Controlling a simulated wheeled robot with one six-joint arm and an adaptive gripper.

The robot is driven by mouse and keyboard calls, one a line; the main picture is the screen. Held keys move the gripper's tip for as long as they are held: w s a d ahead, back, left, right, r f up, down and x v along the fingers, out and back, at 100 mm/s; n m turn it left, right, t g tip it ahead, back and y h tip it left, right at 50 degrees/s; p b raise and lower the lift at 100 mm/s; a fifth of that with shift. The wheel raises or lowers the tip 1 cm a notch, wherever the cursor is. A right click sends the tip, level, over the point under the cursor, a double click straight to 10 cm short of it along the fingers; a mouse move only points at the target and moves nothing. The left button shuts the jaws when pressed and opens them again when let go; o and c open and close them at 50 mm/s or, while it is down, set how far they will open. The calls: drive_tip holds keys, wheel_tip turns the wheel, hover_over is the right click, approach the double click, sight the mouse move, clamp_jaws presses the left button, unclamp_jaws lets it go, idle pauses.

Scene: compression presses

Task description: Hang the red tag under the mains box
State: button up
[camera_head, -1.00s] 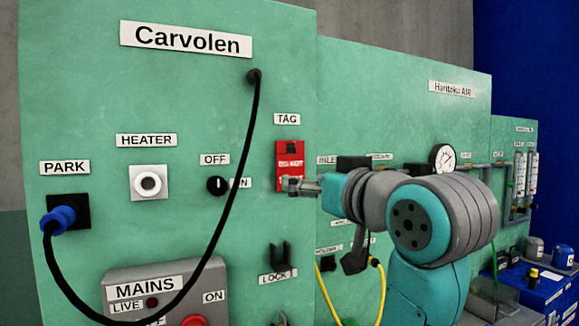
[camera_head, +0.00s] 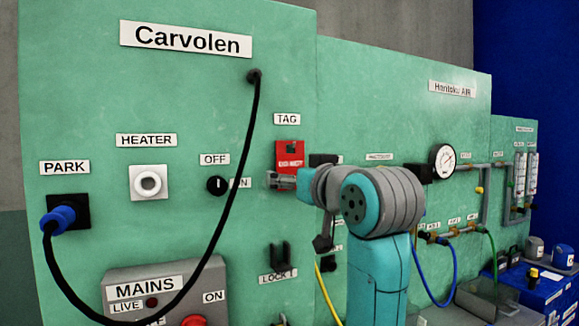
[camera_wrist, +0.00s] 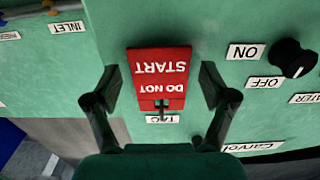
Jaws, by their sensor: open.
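The red tag (camera_head: 290,157) hangs on the green panel below the TAG label. In the wrist view the tag (camera_wrist: 159,77) appears upside down, reads DO NOT START, and has a dark peg at its label-side end. My gripper (camera_wrist: 160,85) is open, with one finger on each side of the tag and a gap to both. In the head view my gripper (camera_head: 275,180) is in front of the tag's lower part. The mains box (camera_head: 120,277) is grey, at the lower left of the panel, with a LIVE lamp and a red button. Its underside is out of view.
A black cable (camera_head: 240,190) loops across the panel from the top to the blue plug (camera_head: 60,217) at PARK, passing in front of the mains box. A black lock holder (camera_head: 280,255) sits below the tag. A heater socket (camera_head: 148,183) and black knob (camera_head: 217,185) are left of it.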

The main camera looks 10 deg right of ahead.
drive_tip(key=c, duration=0.8)
drive_tip(key=shift+r, duration=0.6)
drive_tip(key=shift+v, duration=2.55)
drive_tip(key=shift+v, duration=2.5)
